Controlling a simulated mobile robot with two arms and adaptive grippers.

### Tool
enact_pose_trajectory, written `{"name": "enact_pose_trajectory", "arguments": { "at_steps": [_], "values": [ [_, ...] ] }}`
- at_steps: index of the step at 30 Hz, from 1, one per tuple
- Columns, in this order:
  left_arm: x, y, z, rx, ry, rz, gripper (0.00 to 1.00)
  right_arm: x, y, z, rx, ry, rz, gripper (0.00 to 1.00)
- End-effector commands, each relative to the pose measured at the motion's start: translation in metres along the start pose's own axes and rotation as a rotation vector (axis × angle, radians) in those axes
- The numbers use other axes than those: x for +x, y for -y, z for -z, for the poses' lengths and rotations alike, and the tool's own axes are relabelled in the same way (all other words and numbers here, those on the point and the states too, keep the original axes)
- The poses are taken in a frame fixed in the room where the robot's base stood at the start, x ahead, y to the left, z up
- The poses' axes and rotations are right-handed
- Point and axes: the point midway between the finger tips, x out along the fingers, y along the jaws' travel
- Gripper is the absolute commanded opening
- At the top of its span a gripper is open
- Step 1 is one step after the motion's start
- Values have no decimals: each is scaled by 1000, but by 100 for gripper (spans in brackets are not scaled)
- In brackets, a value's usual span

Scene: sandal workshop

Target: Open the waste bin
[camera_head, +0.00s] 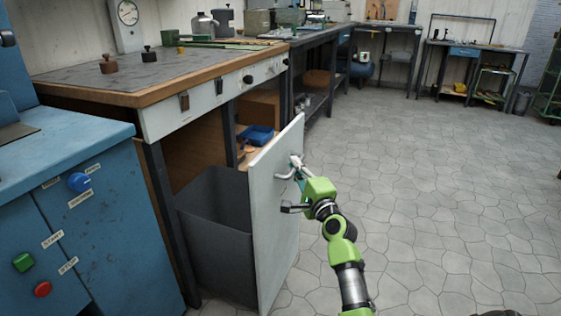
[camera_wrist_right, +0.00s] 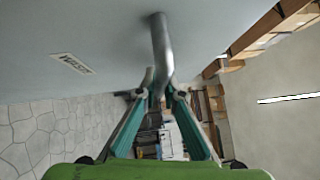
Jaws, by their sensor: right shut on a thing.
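The waste bin is a dark grey open-topped box (camera_head: 218,235) under the workbench. It stands behind a pale grey front panel (camera_head: 277,225), which is pulled out from the bench, so the bin's mouth shows. My right gripper (camera_head: 298,172) is shut on the panel's metal bar handle (camera_head: 285,177). In the right wrist view the handle (camera_wrist_right: 160,45) runs between the teal fingers (camera_wrist_right: 160,92), and a label reading "WASTE" (camera_wrist_right: 71,63) is on the panel. The inside bottom of the bin is hidden. My left gripper is not in view.
The workbench (camera_head: 145,97) carries small weights and a scale (camera_head: 128,22). A blue machine cabinet (camera_head: 105,220) with buttons stands at the left, close to the bin. A blue tray (camera_head: 257,135) sits on a shelf behind the panel. The tiled floor to the right is clear.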

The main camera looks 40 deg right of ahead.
Motion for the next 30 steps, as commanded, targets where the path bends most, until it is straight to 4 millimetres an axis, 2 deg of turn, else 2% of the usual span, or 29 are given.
{"name": "enact_pose_trajectory", "arguments": {
  "at_steps": [5, 15, 16, 18, 30],
  "values": [
    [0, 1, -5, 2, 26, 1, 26, -8, 1, 7, 0, 0, -2, 0],
    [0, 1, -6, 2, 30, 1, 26, -8, 1, 8, 1, -1, -2, 0],
    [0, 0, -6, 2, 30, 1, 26, -8, 1, 8, 1, -1, -2, 11],
    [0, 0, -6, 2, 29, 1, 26, -8, 1, 8, 1, -1, -2, 26],
    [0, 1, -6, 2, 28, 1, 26, -12, 1, 8, 1, -1, -1, 26]
  ]
}}
